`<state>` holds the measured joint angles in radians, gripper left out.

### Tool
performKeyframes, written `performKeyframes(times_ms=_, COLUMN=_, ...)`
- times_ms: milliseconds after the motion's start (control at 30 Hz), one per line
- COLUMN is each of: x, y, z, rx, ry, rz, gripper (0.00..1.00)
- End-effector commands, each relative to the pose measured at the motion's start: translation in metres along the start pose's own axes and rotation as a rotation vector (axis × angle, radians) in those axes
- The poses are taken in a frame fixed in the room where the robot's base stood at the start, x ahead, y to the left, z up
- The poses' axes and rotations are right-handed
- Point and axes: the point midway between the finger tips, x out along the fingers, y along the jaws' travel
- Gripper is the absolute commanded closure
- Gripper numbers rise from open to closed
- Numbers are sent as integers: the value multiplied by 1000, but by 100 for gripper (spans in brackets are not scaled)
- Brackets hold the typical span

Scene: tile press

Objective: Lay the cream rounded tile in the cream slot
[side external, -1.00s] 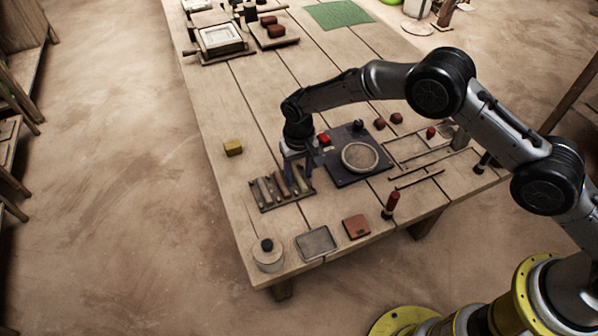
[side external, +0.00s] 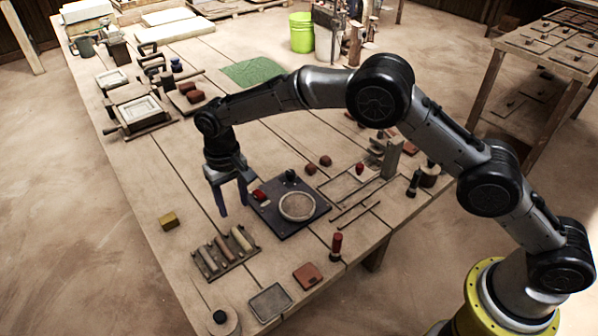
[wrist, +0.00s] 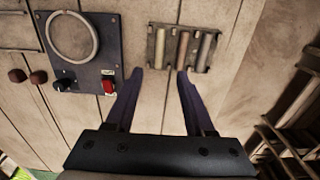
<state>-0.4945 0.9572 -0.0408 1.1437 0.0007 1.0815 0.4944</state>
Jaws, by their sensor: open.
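A small dark rack (side external: 226,266) on the table holds several rounded bars side by side. The palest, a cream rounded bar (side external: 241,239), lies at the end nearest the dark panel; the others look grey and brownish. The rack (wrist: 170,69) also shows in the wrist view, just beyond my fingertips. My gripper (side external: 234,208) is open and empty, pointing down behind the rack and left of the panel. Its fingertips show apart in the wrist view (wrist: 160,73). I cannot clearly make out which place is the cream slot.
The dark panel (side external: 268,222) with a round ring (side external: 297,206), a red switch and a black knob is right of my gripper. A yellow block (side external: 168,221) lies left. A red-handled tool (side external: 336,246), a terracotta tile (side external: 307,276) and a grey tray (side external: 270,303) stand in front.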

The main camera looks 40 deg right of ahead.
Motion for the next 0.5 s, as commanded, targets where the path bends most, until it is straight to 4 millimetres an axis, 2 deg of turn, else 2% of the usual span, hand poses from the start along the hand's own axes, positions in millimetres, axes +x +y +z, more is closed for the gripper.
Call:
performKeyframes(times_ms=167, x=-2, y=1, z=0, rx=0, ry=2, rz=-1, gripper=46)
performKeyframes(times_ms=267, x=-18, y=9, z=0, rx=2, ry=15, rz=-8, gripper=46)
performKeyframes(times_ms=367, x=-52, y=30, z=4, rx=4, ry=42, rz=-20, gripper=46)
performKeyframes(times_ms=500, x=-112, y=73, z=24, rx=6, ry=94, rz=-39, gripper=46)
